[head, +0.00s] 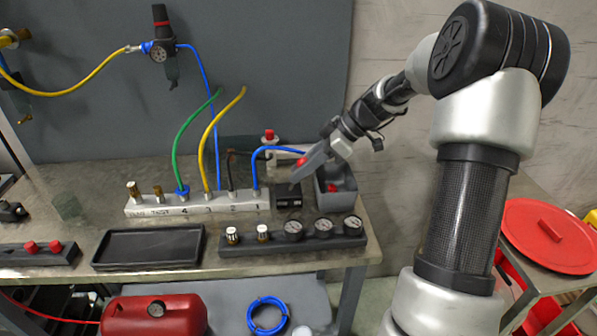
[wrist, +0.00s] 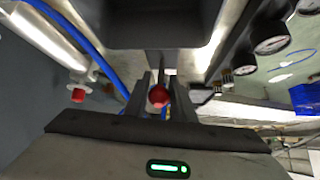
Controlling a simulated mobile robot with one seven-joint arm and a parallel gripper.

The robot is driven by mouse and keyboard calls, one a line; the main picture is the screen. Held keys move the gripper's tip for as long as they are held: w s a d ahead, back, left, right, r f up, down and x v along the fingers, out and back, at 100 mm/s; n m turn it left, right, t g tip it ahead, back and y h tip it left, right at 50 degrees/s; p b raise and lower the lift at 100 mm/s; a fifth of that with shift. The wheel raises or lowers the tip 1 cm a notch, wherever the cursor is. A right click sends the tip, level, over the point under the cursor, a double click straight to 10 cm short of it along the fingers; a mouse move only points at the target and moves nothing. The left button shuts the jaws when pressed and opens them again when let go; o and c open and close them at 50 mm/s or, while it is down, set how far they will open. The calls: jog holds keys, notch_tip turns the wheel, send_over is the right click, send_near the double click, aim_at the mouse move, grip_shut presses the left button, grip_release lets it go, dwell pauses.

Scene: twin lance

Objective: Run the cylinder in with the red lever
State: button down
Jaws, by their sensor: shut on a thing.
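The red lever's round knob (wrist: 158,96) sits between my gripper's two dark fingers in the wrist view; a little of its red (head: 302,161) shows beside the fingers in the head view. My gripper (head: 298,176) is shut on it, pointing down and left above a small dark block (head: 288,198) at the right end of the manifold. The lever's stem is mostly hidden. A silver tube (wrist: 45,35) with a red tip (wrist: 78,96), seemingly the cylinder, lies left of the fingers in the wrist view. The red tip (head: 270,134) also shows behind the manifold in the head view.
A grey bin (head: 338,199) stands close right of the block. A silver manifold (head: 150,209) carries green, yellow, black and blue hoses. A gauge strip (head: 335,240) and an empty black tray (head: 147,248) lie in front. The grey back panel (head: 270,70) stands behind.

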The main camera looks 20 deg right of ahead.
jog(key=shift+s+d+f, duration=0.1)
jog(key=shift+d+f, duration=0.05)
jog(key=shift+d, duration=0.15)
jog(key=c, duration=1.5)
grip_release()
jog(key=shift+c, duration=0.2)
jog(key=shift+a, duration=0.1)
jog(key=p+v, duration=0.2)
jog(key=v, duration=1.5)
jog(key=shift+r, duration=0.25)
